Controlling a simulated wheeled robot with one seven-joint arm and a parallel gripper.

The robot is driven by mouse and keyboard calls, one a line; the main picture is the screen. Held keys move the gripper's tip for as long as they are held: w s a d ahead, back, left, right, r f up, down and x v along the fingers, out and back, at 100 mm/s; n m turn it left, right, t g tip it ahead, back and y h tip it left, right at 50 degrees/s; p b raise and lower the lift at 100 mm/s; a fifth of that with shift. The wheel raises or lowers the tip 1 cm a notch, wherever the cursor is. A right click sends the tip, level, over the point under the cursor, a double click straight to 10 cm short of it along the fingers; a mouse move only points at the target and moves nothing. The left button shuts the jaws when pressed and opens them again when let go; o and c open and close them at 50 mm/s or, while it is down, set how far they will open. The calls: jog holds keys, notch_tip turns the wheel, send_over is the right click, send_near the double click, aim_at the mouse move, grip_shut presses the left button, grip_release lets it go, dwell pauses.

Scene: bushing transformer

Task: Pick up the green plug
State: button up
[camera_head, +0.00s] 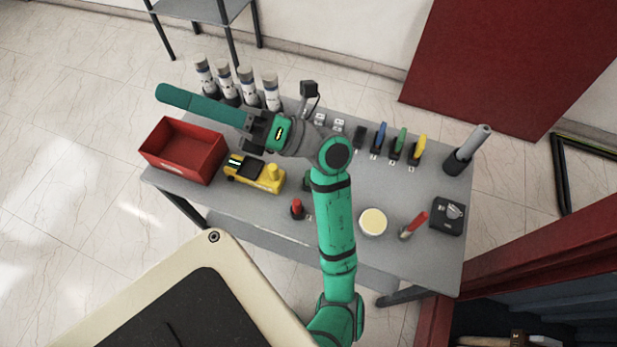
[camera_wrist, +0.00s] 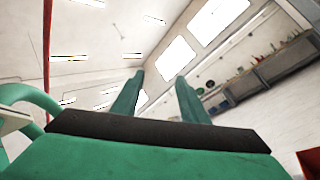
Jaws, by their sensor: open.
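The green plug (camera_head: 399,143) stands upright near the back right of the grey table (camera_head: 345,184). It is between the blue plug (camera_head: 379,138) and the yellow plug (camera_head: 418,147). My gripper (camera_head: 164,93) is raised over the table's left part, with its long green fingers pointing left, well away from the green plug. In the wrist view, the two fingers (camera_wrist: 160,76) are apart with nothing between them. The wrist view faces the ceiling and windows and does not show the plug.
A red bin (camera_head: 180,150), a yellow device (camera_head: 256,174) and several grey-white cylinders (camera_head: 246,83) stand on the left. A black plug (camera_head: 360,136), a dark post holder (camera_head: 458,161), a round pale-topped container (camera_head: 373,222) and a black box (camera_head: 447,215) are on the right.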

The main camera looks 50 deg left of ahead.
jog(key=a+f+n+t+h, duration=0.35)
jog(key=f+t+h, duration=0.65)
jog(key=f, duration=0.9)
jog(key=w+d+f+t+h, duration=0.2)
jog(key=w+d+t, duration=0.1)
jog(key=w, duration=0.3)
jog(key=w+d+f+t+h, duration=0.1)
jog(key=w+d+f+t, duration=0.1)
jog(key=w, duration=0.4)
jog(key=w+d+f+t+h, duration=0.2)
jog(key=w+d+f+t, duration=0.1)
jog(key=w, duration=0.3)
jog(key=shift+w+d+f+m+t+h, duration=0.15)
jog(key=shift+d+f+m+t+h, duration=0.15)
jog(key=shift+f, duration=0.4)
jog(key=shift+w+d+f, duration=0.15)
jog(key=shift+w+f, duration=0.05)
jog(key=shift+w, duration=0.05)
notch_tip(320, 180, down, 4)
jog(key=shift+f, duration=0.7)
jog(key=f, duration=0.4)
jog(key=shift+w+d+f, duration=0.1)
jog(key=shift+w+d, duration=0.05)
jog(key=shift+w, duration=0.05)
jog(key=shift+s+f, duration=0.1)
jog(key=shift+f, duration=0.3)
